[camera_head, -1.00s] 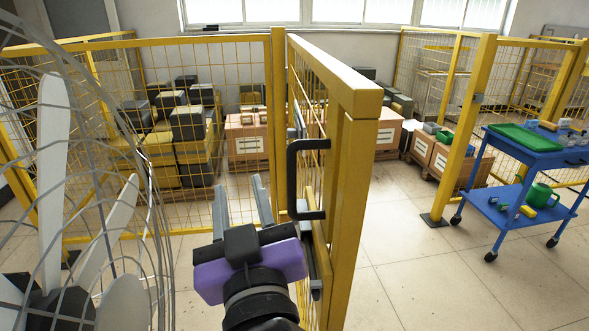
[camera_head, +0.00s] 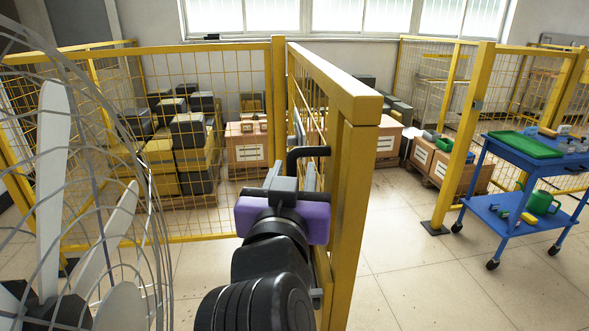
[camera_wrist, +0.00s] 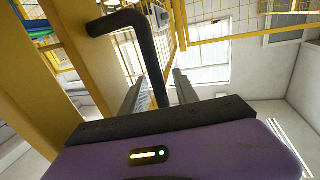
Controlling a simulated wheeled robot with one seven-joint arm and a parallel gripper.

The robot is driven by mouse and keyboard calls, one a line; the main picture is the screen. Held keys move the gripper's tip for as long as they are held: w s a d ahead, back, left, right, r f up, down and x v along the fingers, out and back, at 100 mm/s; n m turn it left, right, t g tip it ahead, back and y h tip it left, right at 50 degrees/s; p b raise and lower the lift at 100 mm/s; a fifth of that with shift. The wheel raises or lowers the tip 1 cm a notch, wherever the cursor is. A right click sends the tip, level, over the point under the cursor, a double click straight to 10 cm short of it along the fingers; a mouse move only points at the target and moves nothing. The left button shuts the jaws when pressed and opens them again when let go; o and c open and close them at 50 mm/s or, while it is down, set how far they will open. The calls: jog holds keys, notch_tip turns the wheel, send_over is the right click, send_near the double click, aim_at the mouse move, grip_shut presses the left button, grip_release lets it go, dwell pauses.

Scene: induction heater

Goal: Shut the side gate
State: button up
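The side gate (camera_head: 350,200) is a yellow framed mesh panel standing open, swung out toward me from a yellow post (camera_head: 279,110). Its black bar handle (camera_head: 308,151) is on the left face near the free edge; the lower part is hidden behind my gripper. My purple and black gripper (camera_head: 291,170) is at the handle. In the wrist view, the handle (camera_wrist: 147,45) runs down between the two grey fingers of my gripper (camera_wrist: 160,82). The fingers are apart, with gaps visible beside the bar; I cannot tell whether either touches it.
A caged fan (camera_head: 95,190) stands close on the left. A yellow post (camera_head: 463,140) rises right of the opening, with a blue cart (camera_head: 520,215) beside it. Boxes on pallets (camera_head: 247,148) lie behind the fence. The floor between gate and cart is clear.

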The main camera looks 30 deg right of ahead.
jog(key=shift+w+d, duration=0.35)
jog(key=shift+w, duration=0.2)
grip_shut()
dwell(1.1)
